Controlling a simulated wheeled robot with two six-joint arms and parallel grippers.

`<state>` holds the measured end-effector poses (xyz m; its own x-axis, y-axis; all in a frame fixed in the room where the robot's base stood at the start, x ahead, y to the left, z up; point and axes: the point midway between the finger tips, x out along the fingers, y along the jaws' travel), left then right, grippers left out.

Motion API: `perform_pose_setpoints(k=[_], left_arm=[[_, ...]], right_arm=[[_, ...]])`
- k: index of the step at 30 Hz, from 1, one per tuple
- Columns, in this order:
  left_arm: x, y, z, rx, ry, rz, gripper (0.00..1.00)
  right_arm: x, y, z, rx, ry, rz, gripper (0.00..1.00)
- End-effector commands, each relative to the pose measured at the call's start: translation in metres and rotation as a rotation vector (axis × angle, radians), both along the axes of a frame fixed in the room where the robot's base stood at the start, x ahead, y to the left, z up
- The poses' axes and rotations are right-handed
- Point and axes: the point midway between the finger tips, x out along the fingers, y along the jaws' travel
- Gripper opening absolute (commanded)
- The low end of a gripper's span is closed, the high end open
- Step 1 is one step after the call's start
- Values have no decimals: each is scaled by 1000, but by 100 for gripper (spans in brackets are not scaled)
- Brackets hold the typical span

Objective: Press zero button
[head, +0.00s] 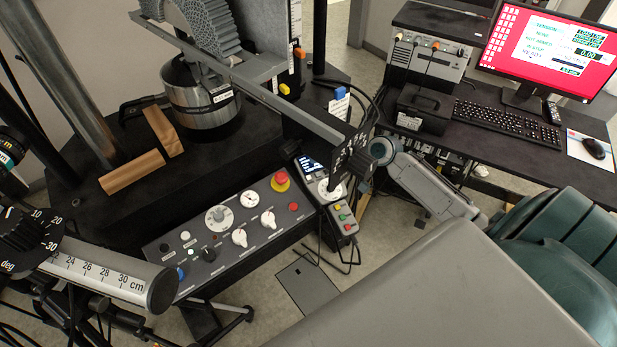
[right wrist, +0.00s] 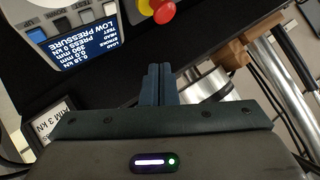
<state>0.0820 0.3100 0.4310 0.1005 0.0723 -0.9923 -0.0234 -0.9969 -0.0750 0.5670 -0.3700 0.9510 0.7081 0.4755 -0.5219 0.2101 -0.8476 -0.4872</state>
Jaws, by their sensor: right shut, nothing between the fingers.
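No button marked zero can be read in either view. A dark blue display (right wrist: 95,38) reading LOW PRESSURE, upside down, shows in the right wrist view. The lit display also shows in the head view (head: 311,165), at the panel's right end. My right gripper (right wrist: 158,70) is shut and empty, its fingers together over dark space, apart from the buttons. In the head view its arm comes from the right to beside the display; the fingertips are hard to make out there. My left gripper is not identifiable.
A control panel (head: 205,262) with knobs and a red emergency stop (head: 280,181) lies left of the display. A small box with coloured buttons (head: 343,218) stands below it. A steel cylinder (head: 201,98) and wooden blocks (head: 132,172) stand behind. A long bar crosses above.

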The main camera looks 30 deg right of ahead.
Motion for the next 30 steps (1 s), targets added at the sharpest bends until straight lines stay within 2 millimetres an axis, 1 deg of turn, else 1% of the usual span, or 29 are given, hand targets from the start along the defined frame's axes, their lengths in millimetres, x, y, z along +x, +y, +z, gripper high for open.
perform_pose_setpoints(k=[8,18,23,30], left_arm=[[0,1,-23,1,0,0,54],[0,1,-65,1,0,0,54],[0,1,-74,1,0,0,54],[0,1,-73,1,0,0,54]], right_arm=[[6,0,-27,1,0,-1,0],[18,1,-74,0,-1,-1,0],[22,2,-84,-1,0,0,0],[22,2,-83,-2,1,0,0]])
